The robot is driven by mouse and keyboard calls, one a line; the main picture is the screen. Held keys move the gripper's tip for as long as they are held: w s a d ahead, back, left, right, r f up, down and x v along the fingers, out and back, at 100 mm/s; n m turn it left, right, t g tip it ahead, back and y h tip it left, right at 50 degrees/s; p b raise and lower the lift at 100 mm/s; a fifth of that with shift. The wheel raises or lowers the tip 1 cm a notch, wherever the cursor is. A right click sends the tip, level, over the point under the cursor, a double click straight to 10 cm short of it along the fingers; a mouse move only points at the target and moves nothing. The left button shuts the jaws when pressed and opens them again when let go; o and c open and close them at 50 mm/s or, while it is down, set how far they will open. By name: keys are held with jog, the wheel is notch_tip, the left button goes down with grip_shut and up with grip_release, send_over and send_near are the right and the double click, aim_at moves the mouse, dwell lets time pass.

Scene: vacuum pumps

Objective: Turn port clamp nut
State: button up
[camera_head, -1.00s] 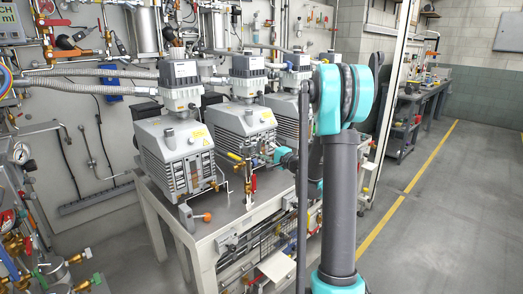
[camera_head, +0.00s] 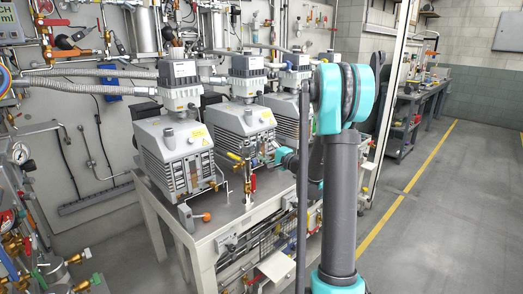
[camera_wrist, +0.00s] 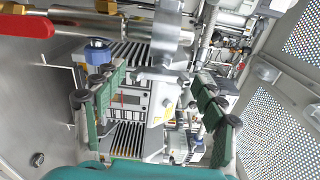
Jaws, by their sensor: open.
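In the wrist view, my gripper (camera_wrist: 158,76) is open, with one green-padded finger at the left and the other at the right. A grey metal pipe fitting with a clamp-like collar (camera_wrist: 160,73) shows between the fingertips; I cannot tell whether they touch it. I cannot clearly make out the port clamp nut. A blue hexagonal fitting (camera_wrist: 97,51) is just beyond the left fingertip. In the head view, the teal wrist of my arm is beside the middle vacuum pump (camera_head: 240,128); my gripper is too small to judge there.
The nearest pump (camera_head: 175,150) and a farther pump (camera_head: 287,115) share the bench (camera_head: 225,222). A red handle (camera_wrist: 25,25) is at the upper left of the wrist view. Perforated panels (camera_wrist: 285,105) stand at the right. The floor right of the yellow line is clear.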

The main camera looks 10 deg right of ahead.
jog(key=v, duration=1.1)
jog(key=shift+s, duration=0.15)
jog(key=shift+d, duration=0.1)
jog(key=s+a+f+n+g+h, duration=0.2)
jog(key=s+a+f+n+g, duration=0.25)
jog(key=s, duration=0.35)
jog(key=s+a+f+n+g+h, duration=0.1)
jog(key=s+a+f+n+g, duration=0.2)
jog(key=s+a+f, duration=0.45)
jog(key=s+d+f+n+g+h, duration=0.1)
jog(key=s+d+f+n+h, duration=0.1)
jog(key=s+d, duration=0.3)
jog(key=s+d+f+n+g+h, duration=0.2)
jog(key=s+d+h, duration=0.3)
jog(key=s, duration=0.6)
jog(key=shift+s+f, duration=0.35)
jog(key=shift+f, duration=0.4)
jog(key=shift+n, duration=0.25)
